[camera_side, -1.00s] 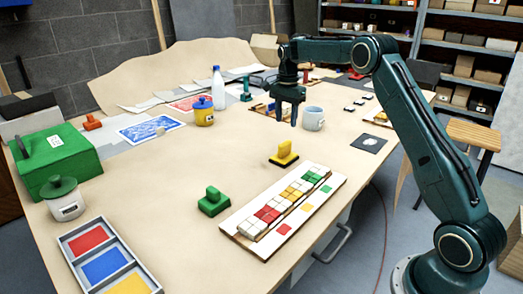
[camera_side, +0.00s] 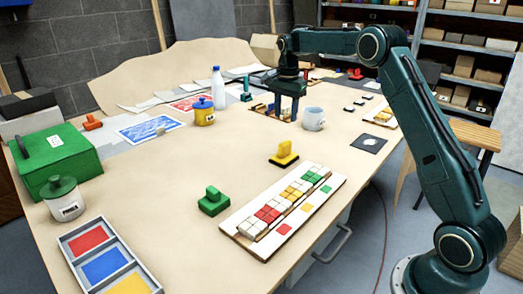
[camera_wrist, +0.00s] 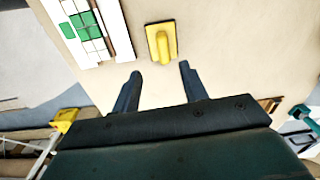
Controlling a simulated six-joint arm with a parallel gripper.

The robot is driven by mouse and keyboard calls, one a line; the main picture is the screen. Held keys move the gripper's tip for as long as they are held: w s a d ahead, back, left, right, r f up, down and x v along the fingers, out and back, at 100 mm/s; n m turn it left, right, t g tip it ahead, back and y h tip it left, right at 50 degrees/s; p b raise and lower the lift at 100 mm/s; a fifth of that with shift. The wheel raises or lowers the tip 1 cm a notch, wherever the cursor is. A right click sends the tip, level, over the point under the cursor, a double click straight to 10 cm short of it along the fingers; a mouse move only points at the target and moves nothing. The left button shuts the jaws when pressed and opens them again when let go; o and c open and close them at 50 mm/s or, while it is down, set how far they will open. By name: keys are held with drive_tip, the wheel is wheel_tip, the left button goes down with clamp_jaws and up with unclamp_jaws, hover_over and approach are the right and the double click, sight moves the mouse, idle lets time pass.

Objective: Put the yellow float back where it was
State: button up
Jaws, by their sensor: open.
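The yellow float (camera_side: 284,155) stands upright on the table, handle up, just behind the mosaic panel (camera_side: 330,193). In the wrist view the yellow float (camera_wrist: 161,42) lies ahead of the fingertips, apart from them, with the panel at the left. My gripper (camera_side: 283,117) is open and empty, above the table behind the float and to the left of the grey mug. In the wrist view my gripper (camera_wrist: 160,72) shows its two fingers spread with bare table between them. A green float (camera_side: 213,202) stands at the left of the panel.
The grey mug (camera_side: 312,118) stands close to the right of my gripper. A yellow pot with a blue lid (camera_side: 204,112) and a white bottle (camera_side: 218,88) stand at the left. A dark square (camera_side: 369,144) lies at the right. The table left of the yellow float is clear.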

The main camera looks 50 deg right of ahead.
drive_tip(key=s+a+r+n+t, duration=0.3)
drive_tip(key=s+a+r+n, duration=0.6)
drive_tip(key=s+a+r, duration=0.45)
drive_tip(key=s+a+f+n, duration=0.2)
drive_tip(key=s, duration=0.5)
drive_tip(key=s+a+f+n+t, duration=0.1)
drive_tip(key=s+a+f+n, duration=0.1)
drive_tip(key=s, duration=0.6)
drive_tip(key=s+a+f+n+t, duration=0.1)
drive_tip(key=s+a+f+n, duration=0.1)
drive_tip(key=s, duration=0.5)
drive_tip(key=shift+s+a+f+n, duration=0.2)
drive_tip(key=shift+a+f+n, duration=0.15)
drive_tip(key=shift+a+n, duration=0.65)
